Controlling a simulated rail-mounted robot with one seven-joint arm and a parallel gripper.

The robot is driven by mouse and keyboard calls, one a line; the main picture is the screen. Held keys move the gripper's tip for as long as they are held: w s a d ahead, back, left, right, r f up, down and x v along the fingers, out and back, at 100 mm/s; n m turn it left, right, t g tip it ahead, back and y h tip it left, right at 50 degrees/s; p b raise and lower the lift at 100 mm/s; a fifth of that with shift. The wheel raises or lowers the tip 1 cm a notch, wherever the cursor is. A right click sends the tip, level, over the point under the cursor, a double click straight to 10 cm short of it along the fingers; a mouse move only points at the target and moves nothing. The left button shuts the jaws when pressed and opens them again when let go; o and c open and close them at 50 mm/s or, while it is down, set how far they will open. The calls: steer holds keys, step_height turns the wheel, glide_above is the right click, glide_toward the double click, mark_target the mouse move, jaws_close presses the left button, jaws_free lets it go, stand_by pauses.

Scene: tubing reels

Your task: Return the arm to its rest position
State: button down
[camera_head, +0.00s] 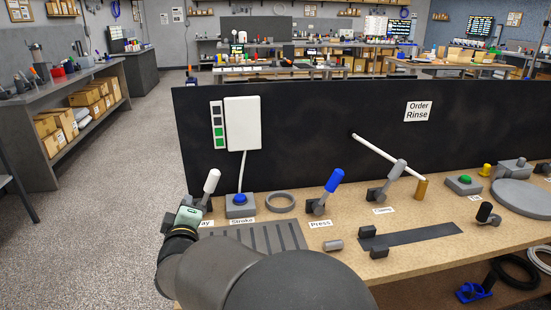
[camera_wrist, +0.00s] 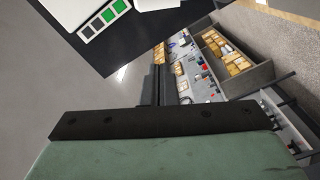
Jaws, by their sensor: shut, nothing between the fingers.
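My arm rises from the bottom centre of the head view and bends left. My gripper (camera_head: 188,215) is at the left end of the bench, beside the white-handled lever (camera_head: 211,182). It is small and partly hidden by my wrist in that view. In the wrist view the green gripper body and its dark bar fill the bottom, with the narrow dark fingers (camera_wrist: 158,77) close together above. My gripper is shut and holds nothing. The bench (camera_head: 340,265) stands before a black back panel (camera_head: 310,130).
On the bench are a blue button box (camera_head: 240,204), a grey ring (camera_head: 280,202), a blue lever (camera_head: 332,182), a grey-handled lever (camera_head: 396,172) and a white rod (camera_head: 388,156) leaning on a tan post. A white box (camera_head: 243,123) hangs on the panel. Open floor (camera_head: 110,210) lies left.

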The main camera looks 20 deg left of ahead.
steer(key=w+d+m+g+h+p, duration=0.1)
steer(key=w+d+m+g, duration=0.15)
steer(key=d, duration=0.55)
steer(key=w+d+m+g+h+p, duration=0.15)
steer(key=w+d, duration=0.25)
steer(key=d, duration=0.4)
steer(key=s+d+f+m+g+h+p, duration=0.1)
steer(key=s+d+m+g+h+p, duration=0.2)
steer(key=d, duration=1)
steer(key=s+d+f+m+g+h, duration=0.1)
steer(key=s+d+m+g, duration=0.3)
steer(key=s+d, duration=0.6)
steer(key=s+d+f+m+g+h+p, duration=0.1)
steer(key=s+d+f+m+g+h, duration=0.1)
steer(key=s+d+m+g, duration=0.2)
steer(key=s+d+m, duration=0.1)
steer(key=s+d, duration=0.2)
steer(key=d, duration=0.2)
steer(key=s+d+m, duration=0.2)
steer(key=s+d, duration=0.1)
steer(key=d, duration=0.2)
steer(key=shift+s+d+h+p, duration=0.25)
steer(key=shift+d+h+p, duration=0.05)
steer(key=shift+d+h, duration=0.1)
